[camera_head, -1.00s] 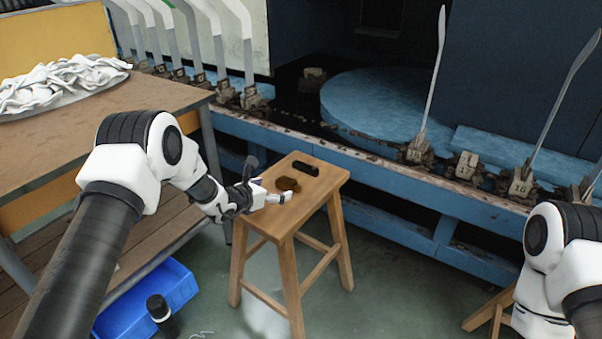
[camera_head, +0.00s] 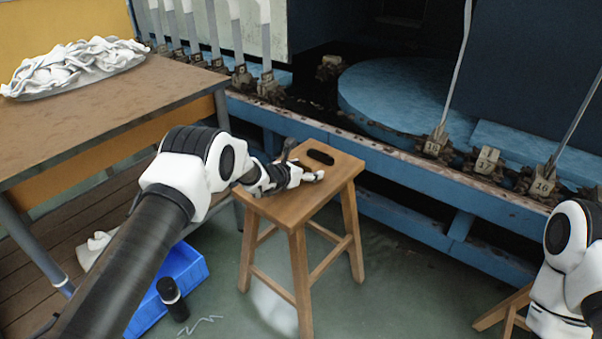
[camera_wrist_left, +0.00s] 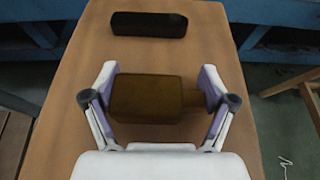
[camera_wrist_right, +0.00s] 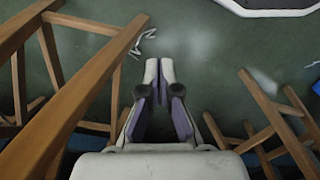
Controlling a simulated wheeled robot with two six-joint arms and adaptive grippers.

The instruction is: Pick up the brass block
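The brass block (camera_wrist_left: 148,97), dark brown with a narrower stub on its right end, lies on the wooden stool (camera_head: 288,205) in the left wrist view. My left gripper (camera_wrist_left: 160,82) is open, with one finger at each end of the block; I cannot tell whether they touch it. In the head view my left gripper (camera_head: 306,176) is low over the stool's seat and hides the block. My right gripper (camera_wrist_right: 160,78) is empty, its fingertips together, above the green floor.
A wooden table (camera_head: 110,105) with a tray of white socks (camera_head: 75,68) stands left. A blue bin (camera_head: 185,265) and a black bottle (camera_head: 172,298) are on the floor. A blue machine frame (camera_head: 400,170) runs behind.

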